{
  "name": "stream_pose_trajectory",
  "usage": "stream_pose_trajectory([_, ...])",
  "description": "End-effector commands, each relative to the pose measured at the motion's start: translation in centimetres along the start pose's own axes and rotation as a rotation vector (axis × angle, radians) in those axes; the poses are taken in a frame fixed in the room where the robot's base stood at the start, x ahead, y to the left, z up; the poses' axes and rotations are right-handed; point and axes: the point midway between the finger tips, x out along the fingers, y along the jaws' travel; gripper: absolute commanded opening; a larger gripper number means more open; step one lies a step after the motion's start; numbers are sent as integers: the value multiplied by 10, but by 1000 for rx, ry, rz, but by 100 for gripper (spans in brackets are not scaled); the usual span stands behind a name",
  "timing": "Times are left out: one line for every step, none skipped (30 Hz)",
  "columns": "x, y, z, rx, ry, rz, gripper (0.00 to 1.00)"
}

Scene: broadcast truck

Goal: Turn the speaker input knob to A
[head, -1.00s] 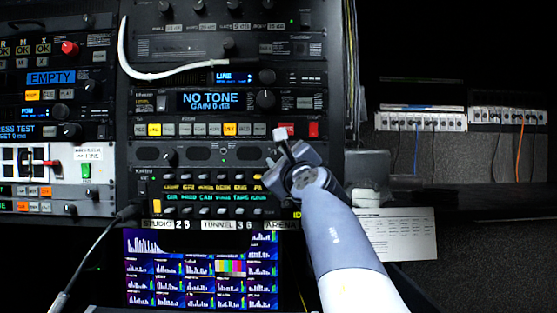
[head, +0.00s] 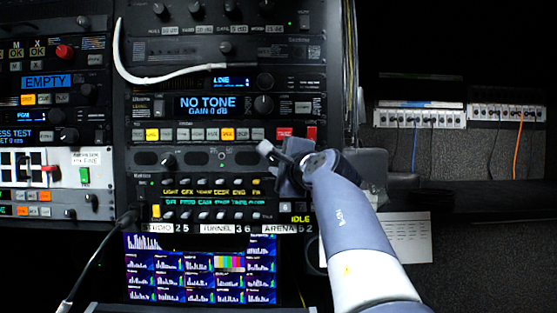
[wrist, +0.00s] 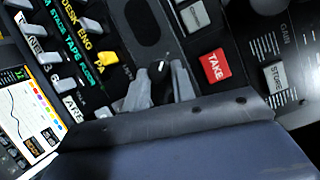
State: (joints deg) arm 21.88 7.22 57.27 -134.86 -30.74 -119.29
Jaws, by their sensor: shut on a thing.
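The speaker panel (head: 207,158) is a narrow dark strip below the NO TONE unit in the head view. My gripper (head: 270,150) is at its right part, tilted, and hides what is behind it there. In the wrist view my gripper (wrist: 160,82) has its grey fingers on both sides of a small black knob (wrist: 161,70) with a white pointer mark, and is shut on it. The knob's position labels are hidden or too small to read, so I cannot tell which letter it points to.
A red TAKE button (wrist: 215,67) and a yellow-capped switch (wrist: 106,59) are close to my fingers. The NO TONE unit (head: 207,104) is above, and rows of switches (head: 205,202) are below. A dark shelf (head: 430,188) is at right.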

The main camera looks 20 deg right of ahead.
Motion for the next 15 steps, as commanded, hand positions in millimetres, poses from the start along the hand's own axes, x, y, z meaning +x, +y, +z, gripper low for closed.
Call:
stream_pose_trajectory([0,0,0,-4,0,3,2])
stream_pose_trajectory([0,0,0,-6,0,3,2])
stream_pose_trajectory([0,0,0,-8,0,4,2])
stream_pose_trajectory([0,0,0,-8,0,4,2])
stream_pose_trajectory([0,0,0,-9,0,5,2])
stream_pose_trajectory([0,0,0,-9,0,5,2])
stream_pose_trajectory([0,0,0,-9,0,5,2])
stream_pose_trajectory([0,1,0,-9,0,5,2])
stream_pose_trajectory([0,1,0,-9,0,5,2])
stream_pose_trajectory([0,1,0,-8,0,4,2])
stream_pose_trajectory([0,1,0,-8,0,4,2])
stream_pose_trajectory([0,1,0,-8,0,4,2])
stream_pose_trajectory([0,1,0,-8,0,4,2])
stream_pose_trajectory([0,1,0,-8,0,4,27])
stream_pose_trajectory([0,1,0,-8,0,4,30])
